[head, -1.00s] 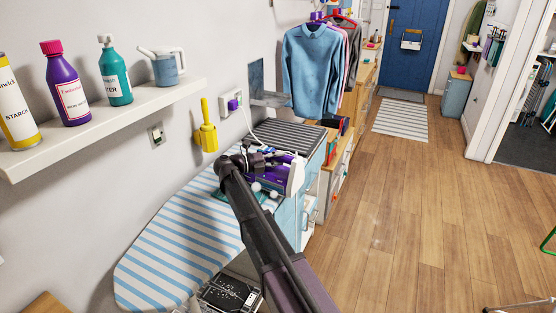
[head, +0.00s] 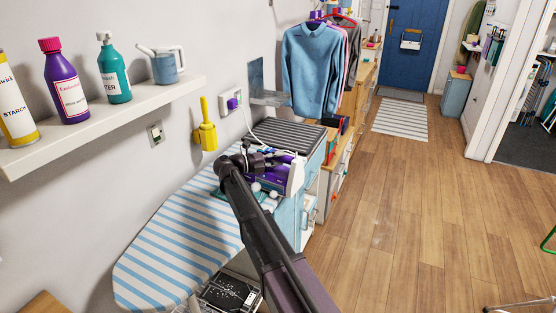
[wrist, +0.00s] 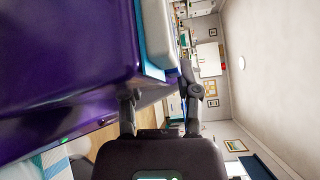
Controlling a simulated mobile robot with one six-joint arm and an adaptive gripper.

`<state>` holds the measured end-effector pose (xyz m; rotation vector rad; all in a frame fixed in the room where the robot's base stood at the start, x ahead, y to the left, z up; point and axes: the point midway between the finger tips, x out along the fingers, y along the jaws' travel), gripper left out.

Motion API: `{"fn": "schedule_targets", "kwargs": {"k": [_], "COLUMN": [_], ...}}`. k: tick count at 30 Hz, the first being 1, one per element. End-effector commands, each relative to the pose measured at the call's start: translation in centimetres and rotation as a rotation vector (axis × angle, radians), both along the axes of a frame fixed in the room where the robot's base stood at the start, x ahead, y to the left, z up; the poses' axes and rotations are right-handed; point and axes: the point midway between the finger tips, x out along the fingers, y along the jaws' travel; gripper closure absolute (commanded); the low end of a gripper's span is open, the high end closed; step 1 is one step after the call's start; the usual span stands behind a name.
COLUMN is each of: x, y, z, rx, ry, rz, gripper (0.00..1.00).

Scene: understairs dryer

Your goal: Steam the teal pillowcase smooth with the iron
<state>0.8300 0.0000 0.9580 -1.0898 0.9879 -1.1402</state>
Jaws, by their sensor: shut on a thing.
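The iron (head: 283,182), purple and white, is at the far end of the striped ironing board (head: 165,255). My gripper (head: 257,168) is at the iron, and my dark arm covers part of it. A small patch of teal cloth, the pillowcase (head: 222,194), shows on the board beside my arm. Most of it is hidden by the arm and iron, so its wrinkles cannot be judged.
A white cord (head: 262,139) runs from the purple plug (head: 234,103) at the wall socket towards the iron. A ribbed dark top (head: 287,135) lies beyond the board. A shelf (head: 105,128) with bottles overhangs at left.

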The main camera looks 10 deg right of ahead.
Motion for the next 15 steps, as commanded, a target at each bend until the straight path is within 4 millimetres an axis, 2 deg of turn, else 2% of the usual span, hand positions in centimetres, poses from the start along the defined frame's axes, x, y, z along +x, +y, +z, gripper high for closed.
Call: {"fn": "schedule_targets", "kwargs": {"k": [15], "x": [0.17], "y": [0.15], "z": [-0.48], "rx": [-0.003], "ry": [-0.002], "rz": [0.000], "gripper": [1.00]}}
